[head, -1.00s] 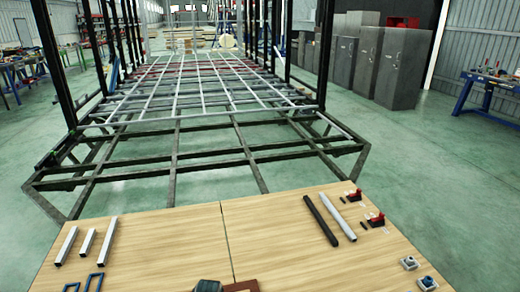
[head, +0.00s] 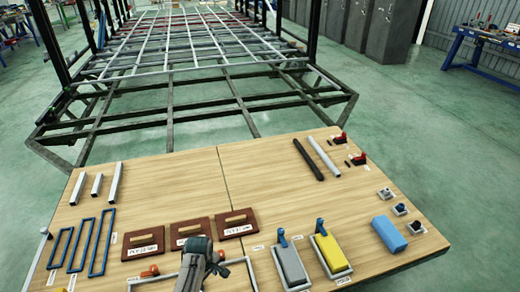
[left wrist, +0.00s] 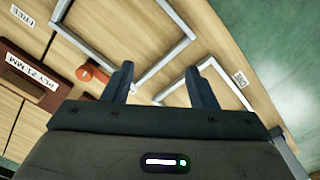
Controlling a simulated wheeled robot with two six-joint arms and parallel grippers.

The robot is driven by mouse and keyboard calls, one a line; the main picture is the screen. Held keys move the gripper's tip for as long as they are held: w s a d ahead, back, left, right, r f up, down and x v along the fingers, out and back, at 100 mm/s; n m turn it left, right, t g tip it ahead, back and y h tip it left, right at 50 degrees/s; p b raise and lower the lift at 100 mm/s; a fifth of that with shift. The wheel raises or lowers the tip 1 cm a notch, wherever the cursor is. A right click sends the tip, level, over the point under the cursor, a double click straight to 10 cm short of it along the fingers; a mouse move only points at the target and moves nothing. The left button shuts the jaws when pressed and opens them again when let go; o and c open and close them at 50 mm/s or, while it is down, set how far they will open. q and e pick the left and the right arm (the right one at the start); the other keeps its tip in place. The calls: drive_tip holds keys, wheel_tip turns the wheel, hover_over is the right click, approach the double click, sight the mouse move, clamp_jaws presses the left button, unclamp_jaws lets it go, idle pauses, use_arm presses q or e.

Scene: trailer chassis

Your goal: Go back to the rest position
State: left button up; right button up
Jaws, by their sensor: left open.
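My left gripper (head: 212,264) is over the front edge of the wooden table (head: 180,170), near its middle, in the head view. In the left wrist view its two dark fingers (left wrist: 158,78) stand well apart with nothing between them. Beyond the fingers lie light metal frames (left wrist: 178,50), an orange-red part (left wrist: 90,74) and a brown board with a paper label (left wrist: 32,74). My right gripper is in neither view.
The table holds brown boards (head: 197,232), blue frames (head: 80,245), a grey block (head: 290,263), a yellow block (head: 330,250), a blue block (head: 389,234) and tubes (head: 308,160). A dark metal chassis (head: 185,130) stands behind it. The table's middle back is bare.

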use_arm(q)
drive_tip(key=s+a+r+m+t, duration=0.1)
drive_tip(key=s+a+r+m, duration=0.2)
drive_tip(key=s, duration=0.4)
drive_tip(key=s+a+r+m, duration=0.2)
drive_tip(key=s+a, duration=0.2)
drive_tip(key=s, duration=0.2)
drive_tip(key=s+a+r+m+t, duration=0.25)
drive_tip(key=s+r+m, duration=0.45)
drive_tip(key=s+r, duration=0.85)
wheel_tip(320, 180, down, 30)
drive_tip(key=a+g+y, duration=0.1)
drive_tip(key=a, duration=0.1)
drive_tip(key=s+a+f+g, duration=0.1)
drive_tip(key=s+f, duration=1.6)
drive_tip(key=f, duration=0.3)
drive_tip(key=shift+s+a, duration=0.3)
drive_tip(key=shift+a, duration=0.05)
